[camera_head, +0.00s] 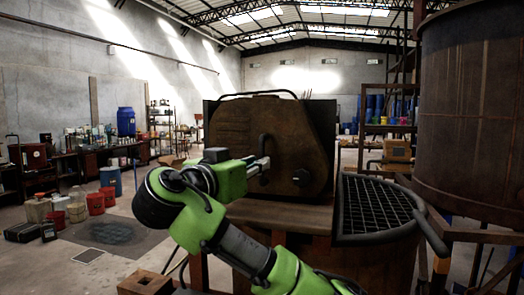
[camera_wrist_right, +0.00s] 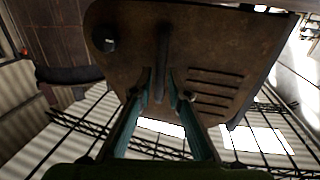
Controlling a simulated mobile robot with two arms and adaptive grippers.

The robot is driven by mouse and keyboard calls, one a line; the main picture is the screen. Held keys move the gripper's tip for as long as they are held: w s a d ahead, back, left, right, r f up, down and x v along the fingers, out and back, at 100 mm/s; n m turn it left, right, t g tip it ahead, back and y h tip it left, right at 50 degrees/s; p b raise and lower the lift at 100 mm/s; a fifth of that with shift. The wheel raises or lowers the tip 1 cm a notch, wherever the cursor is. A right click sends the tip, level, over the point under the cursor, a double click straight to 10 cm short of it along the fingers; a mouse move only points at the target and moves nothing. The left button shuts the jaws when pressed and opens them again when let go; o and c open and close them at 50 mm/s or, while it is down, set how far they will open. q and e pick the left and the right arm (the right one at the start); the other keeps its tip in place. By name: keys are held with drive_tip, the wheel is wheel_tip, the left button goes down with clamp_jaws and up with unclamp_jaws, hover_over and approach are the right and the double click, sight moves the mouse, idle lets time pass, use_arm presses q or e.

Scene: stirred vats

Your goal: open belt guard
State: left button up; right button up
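The belt guard (camera_head: 235,125) is a brown, worn metal cover in the middle of the head view, upright on a bench. It fills the upper part of the right wrist view (camera_wrist_right: 205,40). A dark bar handle (camera_head: 263,144) stands on its face, and it also shows in the wrist view (camera_wrist_right: 163,45). My right gripper (camera_head: 266,164) is at the handle's lower end. In the wrist view its fingers (camera_wrist_right: 160,72) are apart, one on each side of the handle. Contact with the handle cannot be told. My left gripper is not in view.
A dark grid-topped opening (camera_head: 378,207) lies right of the guard. A large rusty vat (camera_head: 472,110) stands at the right. Buckets (camera_head: 95,203) and a blue drum (camera_head: 126,122) are at the left.

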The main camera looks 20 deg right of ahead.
sight(261, 178)
drive_tip(key=shift+p+x, duration=0.45)
drive_tip(key=shift+x, duration=0.7)
drive_tip(key=shift+w+d, duration=0.25)
drive_tip(key=shift+w, duration=0.05)
drive_tip(key=shift+w+d, duration=0.15)
clamp_jaws()
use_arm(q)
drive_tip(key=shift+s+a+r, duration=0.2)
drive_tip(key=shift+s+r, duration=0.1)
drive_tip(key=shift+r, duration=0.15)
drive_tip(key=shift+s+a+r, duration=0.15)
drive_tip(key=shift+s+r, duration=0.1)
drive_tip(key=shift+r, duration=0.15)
